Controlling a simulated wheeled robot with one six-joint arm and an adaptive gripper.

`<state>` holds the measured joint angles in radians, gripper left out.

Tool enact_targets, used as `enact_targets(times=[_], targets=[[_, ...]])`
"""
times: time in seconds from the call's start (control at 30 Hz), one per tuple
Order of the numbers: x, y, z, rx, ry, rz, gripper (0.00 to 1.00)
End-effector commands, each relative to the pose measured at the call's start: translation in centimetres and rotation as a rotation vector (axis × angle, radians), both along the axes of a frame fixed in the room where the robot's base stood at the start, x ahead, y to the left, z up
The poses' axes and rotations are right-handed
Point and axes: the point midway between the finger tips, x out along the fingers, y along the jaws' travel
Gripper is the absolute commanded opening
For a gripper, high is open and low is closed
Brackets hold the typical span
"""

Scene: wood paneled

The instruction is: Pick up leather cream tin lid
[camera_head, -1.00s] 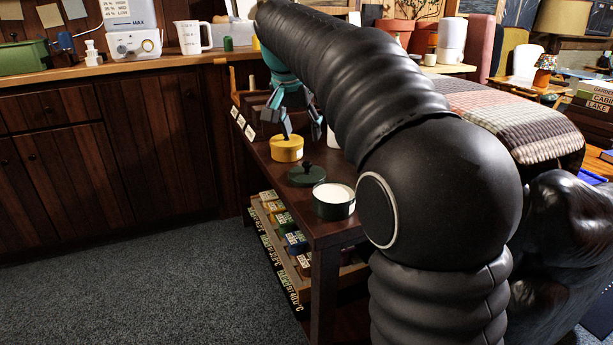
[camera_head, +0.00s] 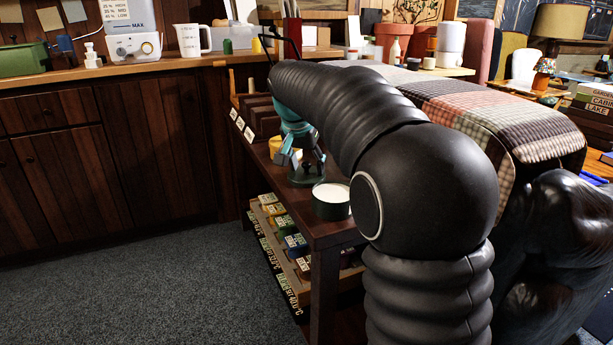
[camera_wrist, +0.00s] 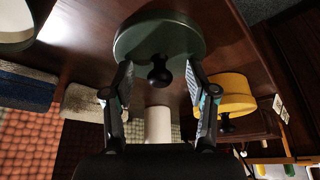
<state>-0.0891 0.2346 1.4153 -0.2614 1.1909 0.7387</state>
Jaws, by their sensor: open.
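The lid (camera_head: 306,181), a dark green disc with a black knob, lies flat on the dark wooden shelf top, partly hidden by my gripper (camera_head: 302,163) in the head view. In the wrist view the lid (camera_wrist: 160,35) is large and its knob lies ahead, between the lines of my two fingers. My gripper (camera_wrist: 158,82) is open and empty, over the lid. The fingers look apart from the knob; the exact height gap is hard to tell. The open green tin (camera_head: 331,203) with white cream stands beside the lid, toward the front.
A yellow tin (camera_wrist: 236,92) with a knob stands close by on the lid's other side, mostly hidden in the head view. A white cylinder (camera_wrist: 158,124) also stands nearby. Small labelled tins (camera_head: 285,225) fill the lower shelf. A plaid-covered surface (camera_head: 480,115) is to the right.

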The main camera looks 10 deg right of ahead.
Motion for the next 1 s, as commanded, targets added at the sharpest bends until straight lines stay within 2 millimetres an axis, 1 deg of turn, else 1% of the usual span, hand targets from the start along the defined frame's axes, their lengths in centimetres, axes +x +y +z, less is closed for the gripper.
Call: enact_targets(times=[0.17,0.27,0.3,0.4,0.67,0.77,0.87,1.0], targets=[[0.0,0.0,0.0,0.000,0.000,0.000,0.57],[0.0,0.0,0.0,0.000,0.000,0.000,0.35],[0.0,0.0,0.0,0.000,0.000,0.000,0.25],[0.0,0.0,0.0,0.000,0.001,0.000,0.03],[0.0,0.0,-0.1,0.000,0.002,0.001,0.03],[0.0,0.0,0.2,0.000,0.004,-0.001,0.03],[0.0,0.0,1.4,0.000,0.000,-0.001,0.03],[0.1,0.0,4.1,-0.001,-0.001,0.000,0.03]])
